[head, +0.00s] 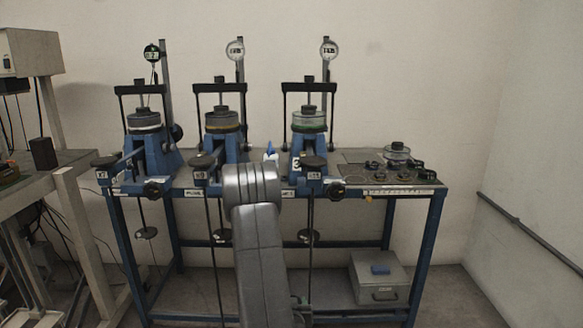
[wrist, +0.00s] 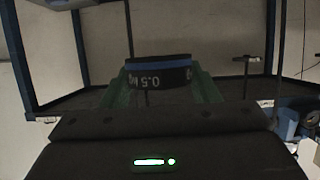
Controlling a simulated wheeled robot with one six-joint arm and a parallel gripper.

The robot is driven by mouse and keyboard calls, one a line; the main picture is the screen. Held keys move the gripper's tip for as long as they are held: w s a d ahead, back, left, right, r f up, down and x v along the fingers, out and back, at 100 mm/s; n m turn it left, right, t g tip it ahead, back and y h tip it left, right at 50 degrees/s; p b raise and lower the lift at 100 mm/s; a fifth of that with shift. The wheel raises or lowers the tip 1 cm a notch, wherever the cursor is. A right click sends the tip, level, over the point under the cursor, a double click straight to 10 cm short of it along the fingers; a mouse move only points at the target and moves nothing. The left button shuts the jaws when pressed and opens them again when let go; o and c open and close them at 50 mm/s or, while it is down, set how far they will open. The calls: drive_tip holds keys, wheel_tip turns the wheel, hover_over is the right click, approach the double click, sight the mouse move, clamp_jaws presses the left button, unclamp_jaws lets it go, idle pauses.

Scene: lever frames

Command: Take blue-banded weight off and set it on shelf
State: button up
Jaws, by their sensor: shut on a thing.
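In the head view my grey arm covers the middle, and the weight and jaws cannot be made out. Rod hangers (head: 146,233) hang under the bench levers, with another on the right (head: 311,236). The low shelf (head: 335,318) of the blue bench shows partly behind my arm. A dark flat surface (wrist: 85,98) lies beyond the weight in the wrist view.
Three lever frames (head: 222,140) with dial gauges stand on the bench. A grey box (head: 380,280) with a blue top piece sits low at the right. Small dark parts (head: 385,168) lie on the bench's right end. Blue legs (head: 428,245) and thin rods flank the space below.

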wheel_tip(320, 180, up, 11)
drive_tip(key=s+p, duration=0.1)
drive_tip(key=p, duration=1.3)
drive_tip(key=shift+s+p, duration=0.35)
drive_tip(key=shift+w, duration=0.1)
